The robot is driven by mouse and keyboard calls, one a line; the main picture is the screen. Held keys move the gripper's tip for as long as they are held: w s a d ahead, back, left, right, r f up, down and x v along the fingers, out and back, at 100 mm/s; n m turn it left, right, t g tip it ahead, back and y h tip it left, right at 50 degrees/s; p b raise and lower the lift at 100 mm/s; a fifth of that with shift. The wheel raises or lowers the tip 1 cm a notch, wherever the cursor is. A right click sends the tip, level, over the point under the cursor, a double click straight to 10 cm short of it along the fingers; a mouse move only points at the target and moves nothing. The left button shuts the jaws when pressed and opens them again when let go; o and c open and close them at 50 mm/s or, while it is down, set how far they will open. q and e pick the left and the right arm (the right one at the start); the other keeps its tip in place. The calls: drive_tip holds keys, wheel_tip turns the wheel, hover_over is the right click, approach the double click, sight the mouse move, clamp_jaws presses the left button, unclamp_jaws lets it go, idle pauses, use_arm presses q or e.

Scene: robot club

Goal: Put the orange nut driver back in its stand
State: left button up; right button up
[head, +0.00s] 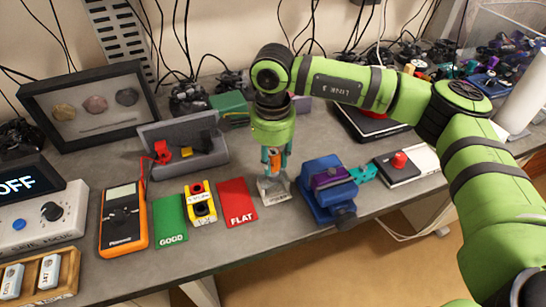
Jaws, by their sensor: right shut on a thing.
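My right gripper (274,160) points straight down near the middle of the bench. It is shut on the orange nut driver (275,163), whose orange handle shows between the fingers. A small grey stand (273,190) is directly below the fingertips on the bench. The lower end of the driver is at or just above the stand; I cannot tell whether it is inside. My left gripper is out of view.
A blue vise (326,192) stands close right of the stand. The red FLAT mat (237,203) lies close left, with a yellow block (201,206), green GOOD mat (170,222) and orange multimeter (123,218) beyond. A grey bin (183,145) stands behind.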

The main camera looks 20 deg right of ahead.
sight(273, 171)
drive_tip(key=shift+f+b, duration=0.3)
drive_tip(key=shift+b, duration=0.55)
idle(0.8)
drive_tip(key=shift+f+b, duration=0.8)
drive_tip(key=shift+b, duration=0.05)
idle(0.3)
idle(0.9)
drive_tip(key=shift+f+b, duration=0.65)
drive_tip(key=shift+b, duration=0.55)
drive_tip(key=shift+s+f+b, duration=0.25)
drive_tip(key=shift+f+b, duration=0.05)
drive_tip(key=shift+b, duration=0.15)
idle(1.0)
drive_tip(key=o, duration=1)
drive_tip(key=shift+c, duration=0.2)
drive_tip(key=shift+w, duration=0.1)
drive_tip(key=shift+w+r, duration=0.1)
drive_tip(key=shift+r, duration=0.05)
drive_tip(key=shift+r, duration=0.1)
